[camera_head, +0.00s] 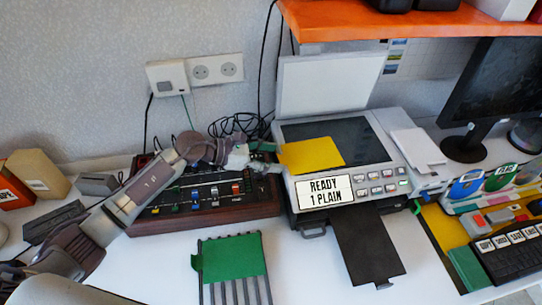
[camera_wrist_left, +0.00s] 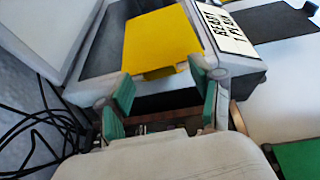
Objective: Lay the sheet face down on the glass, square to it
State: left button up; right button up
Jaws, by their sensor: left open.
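The yellow sheet (camera_head: 312,155) lies over the front left part of the dark scanner glass (camera_head: 350,133), its left edge reaching the glass's left border. Its upper face is plain yellow; its underside is hidden. It looks roughly in line with the glass, but I cannot tell whether it is exactly square. In the left wrist view the sheet (camera_wrist_left: 158,40) has a narrow strip along its near edge. My left gripper (camera_head: 267,158) is open and empty at the scanner's left side, just short of the sheet. Its green-padded fingers (camera_wrist_left: 166,98) stand apart in the wrist view. My right gripper is not seen.
The scanner's lid (camera_head: 328,85) stands open behind the glass. Its panel (camera_head: 322,191) reads "READY 1 PLAIN". A black tray (camera_head: 368,247) juts out in front. A mixer board (camera_head: 205,195) lies beneath my left arm; a green-topped rack (camera_head: 234,258) stands in front.

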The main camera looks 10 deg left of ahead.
pick_arm(q)
jog(key=shift+a, duration=0.1)
jog(key=v, duration=1.2)
